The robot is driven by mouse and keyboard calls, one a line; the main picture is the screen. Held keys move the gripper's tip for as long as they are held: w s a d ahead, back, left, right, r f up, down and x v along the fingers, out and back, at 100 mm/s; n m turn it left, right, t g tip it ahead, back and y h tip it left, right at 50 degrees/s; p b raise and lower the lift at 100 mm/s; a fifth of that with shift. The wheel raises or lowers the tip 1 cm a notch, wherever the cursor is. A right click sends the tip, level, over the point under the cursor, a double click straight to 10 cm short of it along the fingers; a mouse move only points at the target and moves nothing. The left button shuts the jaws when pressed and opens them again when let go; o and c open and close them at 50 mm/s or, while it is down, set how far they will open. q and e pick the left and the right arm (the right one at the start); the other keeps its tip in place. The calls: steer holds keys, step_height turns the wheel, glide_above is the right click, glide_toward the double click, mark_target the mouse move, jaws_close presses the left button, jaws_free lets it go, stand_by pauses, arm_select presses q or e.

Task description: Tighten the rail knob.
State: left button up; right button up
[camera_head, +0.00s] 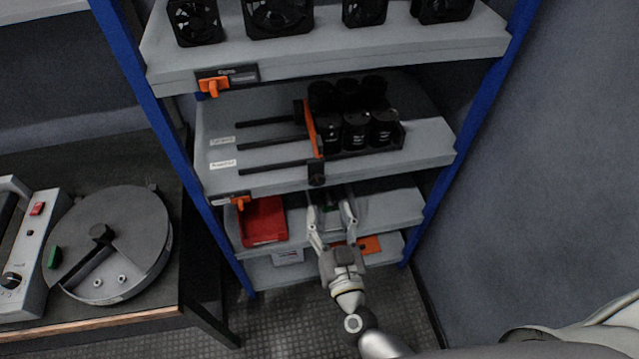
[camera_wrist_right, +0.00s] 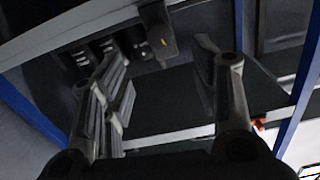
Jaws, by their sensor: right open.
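The rail knob (camera_head: 316,174) is a black block-like knob on the front edge of the middle shelf, at the near end of an orange clamp bar (camera_head: 313,130). The bar stands against a group of black capacitors (camera_head: 356,132). In the right wrist view the dark knob (camera_wrist_right: 158,32), with a small yellow mark, shows at the top between the fingers. My right gripper (camera_head: 331,208) is open and empty, its fingers pointing up toward the shelf, just below the knob. It also shows in the wrist view (camera_wrist_right: 160,65). The fingers appear apart from the knob. My left gripper is not in view.
Blue posts carry the grey shelves. The top shelf (camera_head: 330,55) holds several black fans. A red bin (camera_head: 263,221) stands on the lower shelf, left of my right gripper. A bench with a round grey device (camera_head: 110,245) stands at left. A wall is at right.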

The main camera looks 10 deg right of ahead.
mark_target(318, 182)
steer(key=w, duration=0.9)
steer(key=shift+w, duration=0.4)
steer(key=c, duration=1)
